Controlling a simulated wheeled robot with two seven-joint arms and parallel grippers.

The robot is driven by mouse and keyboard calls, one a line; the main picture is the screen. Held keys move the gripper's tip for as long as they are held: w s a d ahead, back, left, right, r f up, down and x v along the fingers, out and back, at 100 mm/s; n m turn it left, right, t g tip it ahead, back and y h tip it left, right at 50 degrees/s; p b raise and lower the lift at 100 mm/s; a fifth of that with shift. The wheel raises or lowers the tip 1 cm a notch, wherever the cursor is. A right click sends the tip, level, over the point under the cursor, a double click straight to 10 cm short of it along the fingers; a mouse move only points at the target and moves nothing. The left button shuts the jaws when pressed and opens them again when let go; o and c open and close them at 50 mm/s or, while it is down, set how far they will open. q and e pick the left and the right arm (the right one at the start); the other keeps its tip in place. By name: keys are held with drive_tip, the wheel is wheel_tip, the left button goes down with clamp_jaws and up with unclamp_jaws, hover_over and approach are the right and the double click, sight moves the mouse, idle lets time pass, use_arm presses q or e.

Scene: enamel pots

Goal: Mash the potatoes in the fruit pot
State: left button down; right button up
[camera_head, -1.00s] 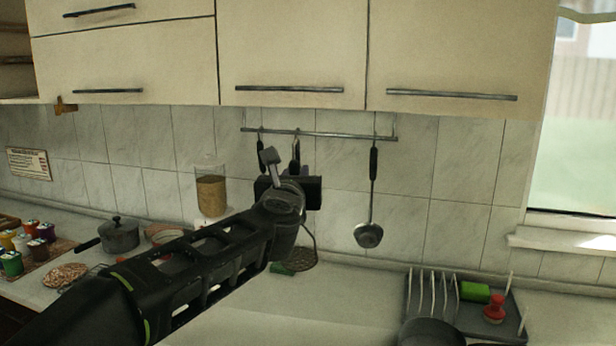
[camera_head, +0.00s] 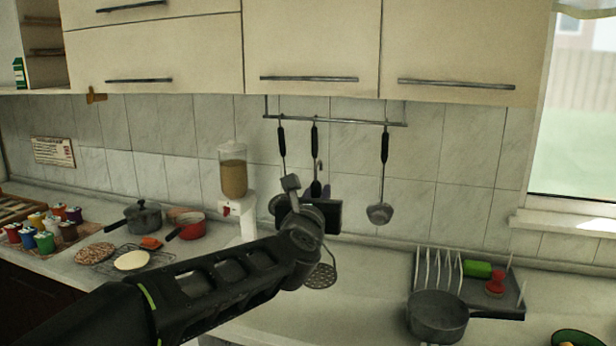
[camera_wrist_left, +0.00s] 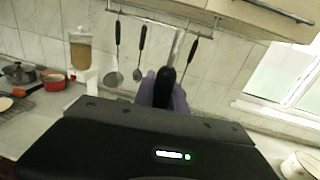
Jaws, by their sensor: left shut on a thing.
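My left gripper (camera_head: 322,214) is in front of the tiled wall, below the hanging rail. In the left wrist view its fingers (camera_wrist_left: 164,90) are shut on the black handle of a utensil. In the head view a round perforated masher head (camera_head: 320,277) shows below the gripper, above the counter; the gripper hides most of the masher. In the left wrist view a pale pot (camera_wrist_left: 301,165) is cut off at the lower right corner. A green-rimmed vessel (camera_head: 578,337) is cut off at the head view's lower right. I cannot tell its decoration or contents. My right gripper is out of view.
A skimmer or ladle (camera_head: 381,213) and other utensils hang from the rail (camera_head: 350,121). A dispenser (camera_head: 233,175), red saucepan (camera_head: 191,229) and grey pot (camera_head: 143,217) stand left. A dish rack (camera_head: 520,300) and grey pan (camera_head: 438,318) stand right. The counter between is mostly clear.

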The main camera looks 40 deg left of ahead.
use_arm(q)
drive_tip(key=w+d+f+m+h, duration=0.1)
drive_tip(key=d+f+h, duration=0.1)
drive_tip(key=d+f, duration=0.5)
drive_tip(key=w+d+f+m+t+h, duration=0.1)
drive_tip(key=w+d+f+m+h, duration=0.1)
drive_tip(key=d+f, duration=0.6)
drive_tip(key=w+d+f+m+t+h, duration=0.1)
drive_tip(key=d+f+h, duration=0.3)
drive_tip(key=f, duration=1.5)
drive_tip(key=shift+w+d+m, duration=0.3)
drive_tip(key=shift+d+m, duration=0.4)
drive_tip(key=shift+d, duration=1.3)
